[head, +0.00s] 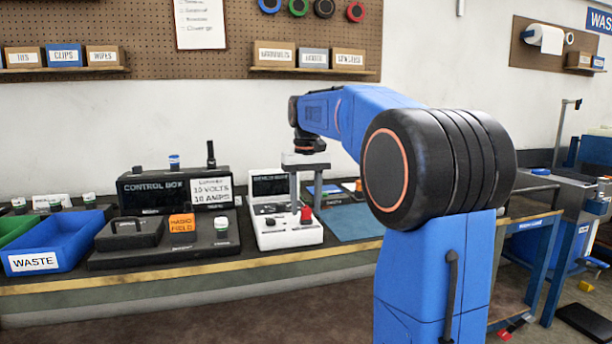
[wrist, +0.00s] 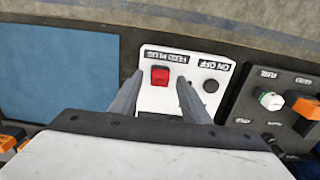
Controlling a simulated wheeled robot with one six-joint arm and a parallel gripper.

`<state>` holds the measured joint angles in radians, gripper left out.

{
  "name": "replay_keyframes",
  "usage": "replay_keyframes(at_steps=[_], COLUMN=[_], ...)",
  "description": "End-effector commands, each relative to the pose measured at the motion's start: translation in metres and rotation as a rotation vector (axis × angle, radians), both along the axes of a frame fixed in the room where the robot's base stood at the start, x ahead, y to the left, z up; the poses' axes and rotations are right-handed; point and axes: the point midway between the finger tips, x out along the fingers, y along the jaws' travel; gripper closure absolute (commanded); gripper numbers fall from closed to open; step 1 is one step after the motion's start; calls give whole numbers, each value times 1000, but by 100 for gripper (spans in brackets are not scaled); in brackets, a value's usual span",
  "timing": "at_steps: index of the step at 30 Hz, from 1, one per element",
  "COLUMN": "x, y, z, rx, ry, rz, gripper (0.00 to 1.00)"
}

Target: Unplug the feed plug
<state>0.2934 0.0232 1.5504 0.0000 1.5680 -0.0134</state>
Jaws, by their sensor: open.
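The feed plug (head: 306,214) is a small red block standing on the white panel of the service box (head: 283,238). In the wrist view the red plug (wrist: 160,76) sits beside the printed words FEED PLUG, which appear upside down. My gripper (head: 305,207) points down over the box, open and empty. In the wrist view the fingers of my gripper (wrist: 159,79) show on either side of the plug, with gaps. The fingertips look about level with the plug's top; I cannot tell whether they reach down around it.
A black ON/OFF knob (wrist: 210,86) is close to the right finger in the wrist view. A black control box (head: 170,190) and a blue WASTE bin (head: 60,240) stand to the left. A blue mat (head: 350,226) lies to the right.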

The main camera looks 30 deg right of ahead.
Motion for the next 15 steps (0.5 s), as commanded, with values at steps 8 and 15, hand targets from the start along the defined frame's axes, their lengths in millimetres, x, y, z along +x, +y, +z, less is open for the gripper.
replay_keyframes(at_steps=[8,15], x=[1,1], y=[0,0], z=[51,99], rx=[-1,-1], ry=[-3,-2], rz=[0,0], gripper=[57,57])
